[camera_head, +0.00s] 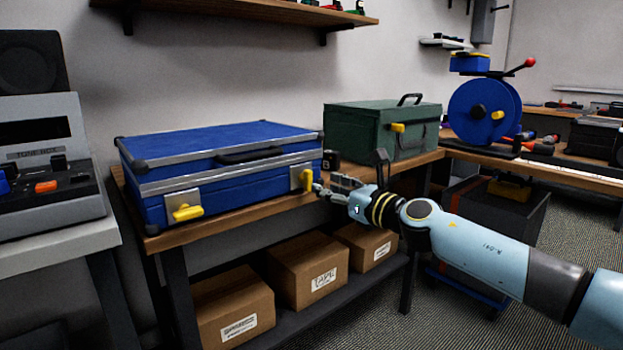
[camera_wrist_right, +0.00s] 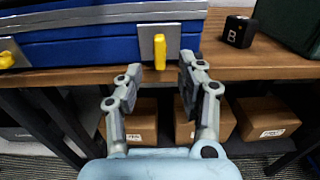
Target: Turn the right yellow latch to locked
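A closed blue case (camera_head: 215,170) with metal trim lies on the wooden bench. Its right yellow latch (camera_head: 307,179) stands upright on a metal plate; it also shows upright in the right wrist view (camera_wrist_right: 160,46). Its left yellow latch (camera_head: 187,212) lies roughly sideways, and part of it shows at the left edge of the right wrist view (camera_wrist_right: 6,59). My right gripper (camera_wrist_right: 155,80) is open and empty, its fingers apart just below and in front of the right latch, apparently not touching it. It shows small in the head view (camera_head: 318,190). My left gripper is not in view.
A black cube marked B (camera_wrist_right: 238,32) sits right of the case. A green case (camera_head: 370,133) stands farther right on the bench (camera_head: 240,214). Cardboard boxes (camera_head: 307,268) fill the lower shelf. A grey device (camera_head: 38,150) stands at the left. A blue reel (camera_head: 470,112) stands at the right.

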